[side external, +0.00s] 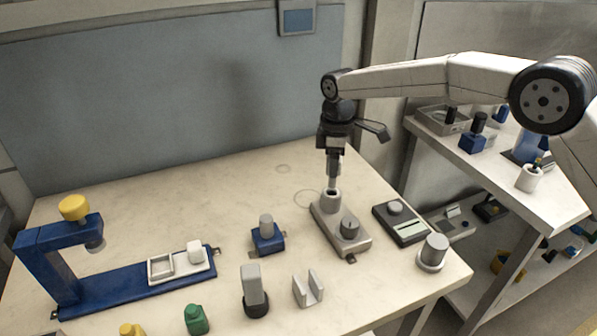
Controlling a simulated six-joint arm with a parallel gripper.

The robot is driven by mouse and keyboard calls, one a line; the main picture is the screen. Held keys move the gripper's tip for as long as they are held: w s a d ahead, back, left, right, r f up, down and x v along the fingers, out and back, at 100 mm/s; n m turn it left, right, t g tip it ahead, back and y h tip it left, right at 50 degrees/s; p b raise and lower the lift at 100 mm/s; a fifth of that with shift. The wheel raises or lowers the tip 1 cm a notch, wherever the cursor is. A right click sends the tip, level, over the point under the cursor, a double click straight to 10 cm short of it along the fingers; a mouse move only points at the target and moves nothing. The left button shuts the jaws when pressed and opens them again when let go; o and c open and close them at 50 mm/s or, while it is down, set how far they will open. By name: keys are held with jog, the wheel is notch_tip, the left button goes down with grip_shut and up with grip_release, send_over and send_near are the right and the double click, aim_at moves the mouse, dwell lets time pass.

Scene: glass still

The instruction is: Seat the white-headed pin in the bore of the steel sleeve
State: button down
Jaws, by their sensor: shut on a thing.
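My gripper (333,160) points straight down above the grey base block on the table. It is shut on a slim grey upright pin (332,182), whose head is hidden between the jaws. The pin's lower end meets the top of a light grey sleeve (331,199) at the far end of the block. I cannot tell whether the tip is inside the bore or only at its mouth. The pin looks upright and in line with the sleeve.
A darker short cylinder (350,227) stands on the near end of the same grey block (338,241). A dark box (400,223) and a grey cylinder (433,252) are to the right. A blue block with a grey peg (267,236) is to the left. The table behind is clear.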

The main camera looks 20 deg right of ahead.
aim_at(332, 187)
jog(key=shift+f, duration=2.85)
dwell(3.2)
jog(key=c, duration=0.5)
grip_release()
jog(key=shift+c, duration=0.2)
jog(key=o, duration=0.5)
jog(key=shift+o, duration=0.2)
jog(key=shift+r, duration=0.1)
jog(key=shift+r, duration=3.8)
